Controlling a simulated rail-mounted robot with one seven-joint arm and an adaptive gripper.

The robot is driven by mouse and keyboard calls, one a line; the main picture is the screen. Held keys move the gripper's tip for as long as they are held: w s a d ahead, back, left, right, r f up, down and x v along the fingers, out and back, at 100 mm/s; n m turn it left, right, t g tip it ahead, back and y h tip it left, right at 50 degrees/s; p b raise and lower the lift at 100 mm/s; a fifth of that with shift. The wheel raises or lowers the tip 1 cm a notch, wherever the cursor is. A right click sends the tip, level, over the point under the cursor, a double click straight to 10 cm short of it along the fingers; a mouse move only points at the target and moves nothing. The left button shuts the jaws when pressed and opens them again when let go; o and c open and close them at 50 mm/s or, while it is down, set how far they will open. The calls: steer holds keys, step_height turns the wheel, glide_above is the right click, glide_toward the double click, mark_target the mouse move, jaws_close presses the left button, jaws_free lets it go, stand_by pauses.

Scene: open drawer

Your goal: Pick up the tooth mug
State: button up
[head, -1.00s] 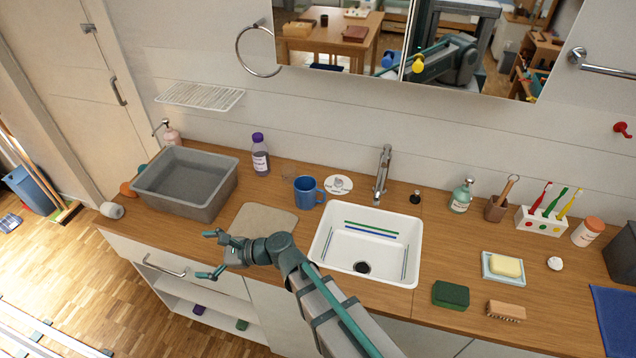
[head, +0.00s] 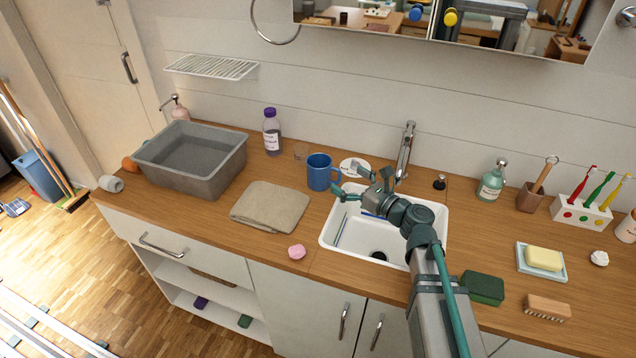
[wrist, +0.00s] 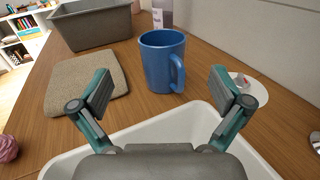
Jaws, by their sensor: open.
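The tooth mug (head: 319,171) is blue and stands upright on the wooden counter, behind the left rear corner of the sink. In the wrist view the mug (wrist: 160,62) stands ahead, between the lines of my two fingers, with its handle toward the right. My gripper (head: 362,184) is over the sink, open and empty, to the right of the mug and apart from it. Its two fingers also show spread wide in the wrist view (wrist: 163,95).
The white sink (head: 329,238) lies below my gripper, with the faucet (head: 405,150) behind it. A folded beige cloth (head: 270,206), a grey basin (head: 190,178) and a purple-capped bottle (head: 272,133) stand left of the mug. A pink item (head: 297,252) lies near the front edge.

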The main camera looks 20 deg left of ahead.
mark_target(328, 166)
steer(key=p+x, duration=0.1)
steer(key=x, duration=0.3)
steer(key=shift+w+a, duration=0.3)
steer(key=shift+w, duration=0.05)
steer(key=shift+p+x, duration=0.9)
steer(key=shift+x, duration=2)
steer(key=shift+s+f, duration=0.1)
steer(key=shift+f, duration=0.1)
steer(key=c, duration=1.3)
steer(key=shift+c, duration=0.6)
steer(key=shift+r, duration=0.1)
